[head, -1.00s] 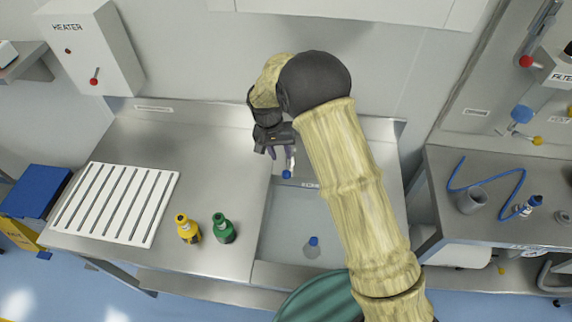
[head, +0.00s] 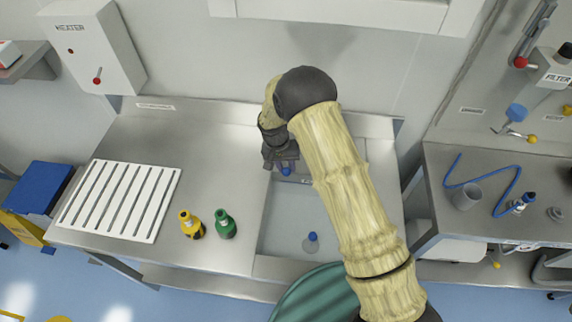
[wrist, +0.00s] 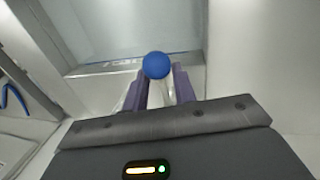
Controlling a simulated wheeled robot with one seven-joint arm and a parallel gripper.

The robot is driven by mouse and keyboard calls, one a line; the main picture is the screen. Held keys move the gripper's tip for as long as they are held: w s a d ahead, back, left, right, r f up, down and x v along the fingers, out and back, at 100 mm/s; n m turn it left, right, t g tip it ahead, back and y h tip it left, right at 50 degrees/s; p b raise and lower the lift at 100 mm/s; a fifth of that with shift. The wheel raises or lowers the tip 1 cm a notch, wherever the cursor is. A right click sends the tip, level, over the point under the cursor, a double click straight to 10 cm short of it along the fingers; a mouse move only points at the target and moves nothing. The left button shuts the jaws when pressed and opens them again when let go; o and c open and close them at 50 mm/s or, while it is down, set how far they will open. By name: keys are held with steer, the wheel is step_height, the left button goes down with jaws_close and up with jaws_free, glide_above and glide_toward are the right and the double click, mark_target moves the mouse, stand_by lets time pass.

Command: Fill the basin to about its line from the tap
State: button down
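The steel basin (head: 395,205) is sunk in the counter, partly hidden by my arm. Its inside is pale blue-grey; the head view does not show clearly how high any water stands. A small label (head: 306,182) sits at its back edge, also in the wrist view (wrist: 120,64), too blurred to read. The tap's blue knob (head: 286,171) is at my gripper (head: 283,168). In the wrist view the knob (wrist: 156,65) and a whitish stem lie between my purple fingers (wrist: 160,90). I cannot tell whether they press on it. No water stream is visible.
A clear blue-capped bottle (head: 311,244) is inside the basin. A heater box (head: 81,45) hangs at left. A cup (head: 466,196) stands on the right bench.

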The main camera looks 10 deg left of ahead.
steer(key=a+m+b, duration=0.2)
steer(key=b, duration=0.1)
steer(key=shift+w+a+f+m+g, duration=0.1)
steer(key=shift+w+a+m+g, duration=0.1)
steer(key=shift+m+g, duration=0.15)
steer(key=c, duration=1.5)
jaws_free()
steer(key=shift+s, duration=0.2)
steer(key=a+r+b, duration=0.3)
steer(key=r+b, duration=0.1)
steer(key=r, duration=1.3)
steer(key=shift+w+a+r+b, duration=0.15)
steer(key=shift+w+b, duration=0.05)
steer(key=shift+b, duration=0.1)
